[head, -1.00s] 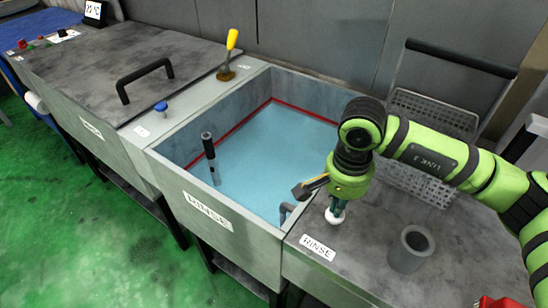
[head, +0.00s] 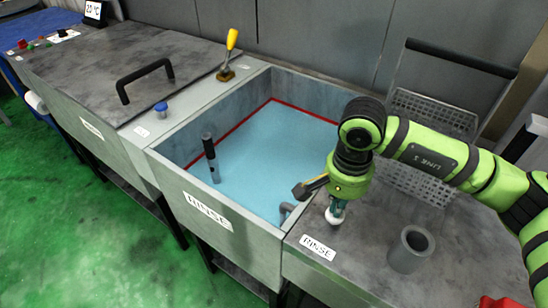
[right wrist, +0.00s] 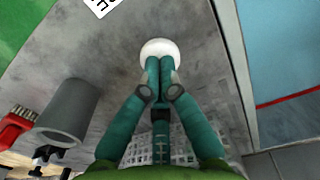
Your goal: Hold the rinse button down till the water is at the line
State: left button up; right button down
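My right gripper (head: 336,208) is shut, fingers together and pointing down at the white round rinse button (head: 334,218) on the counter. In the right wrist view the fingertips (right wrist: 160,65) overlap the white button (right wrist: 159,48) and appear to touch it; how far it is pressed cannot be told. The rinse basin (head: 258,262) holds light blue water (head: 255,160). A red line (head: 232,132) runs along its inner walls. The water's edge lies close to that line; any small gap is hard to make out. My left gripper is not in view.
A RINSE label (head: 318,247) and a grey cup (head: 411,249) are near the button. A dark standpipe (head: 210,158) stands in the water. A wire basket (head: 432,115) is behind my right arm. A lidded tank (head: 105,75) and yellow-handled lever (head: 229,55) are at left.

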dwell(0.3)
jog(key=shift+r+p, duration=1.3)
jog(key=shift+r, duration=2.2)
